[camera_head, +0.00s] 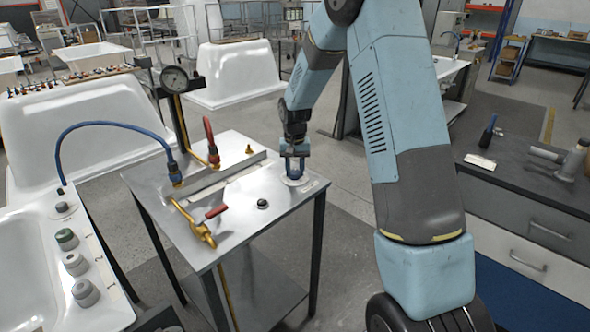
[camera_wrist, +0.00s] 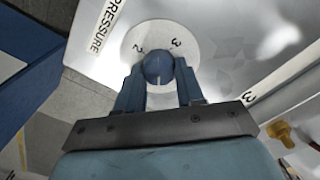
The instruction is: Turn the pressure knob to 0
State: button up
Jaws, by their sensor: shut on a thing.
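The pressure knob (camera_wrist: 158,66) is a round, dark blue knob on a white dial disc in the wrist view. The digits 2 and 3 show on the disc above it, and the word PRESSURE (camera_wrist: 108,22) is printed to its left. My gripper (camera_wrist: 158,76) has its two blue fingers shut on the knob, one on each side. The lower part of the dial is hidden by my gripper, and I see no 0. In the head view my gripper (camera_head: 292,172) points down at the white dial (camera_head: 301,183) on the right side of the metal table.
The metal table (camera_head: 262,222) also carries a small black knob (camera_head: 262,203), a yellow valve with a red handle (camera_head: 204,222) and a blue hose (camera_head: 110,123). A gauge (camera_head: 174,79) stands on a post behind. A dark workbench (camera_head: 530,180) is at right.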

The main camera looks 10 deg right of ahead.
aim_at(294, 171)
jog(key=n, duration=0.5)
jog(key=shift+a+n, duration=0.1)
jog(key=shift+n, duration=0.2)
jog(key=n, duration=0.5)
jog(key=shift+n, duration=0.4)
jog(key=o, duration=1)
jog(key=shift+o, duration=0.2)
notch_tip(294, 171, up, 14)
jog(key=shift+f, duration=0.15)
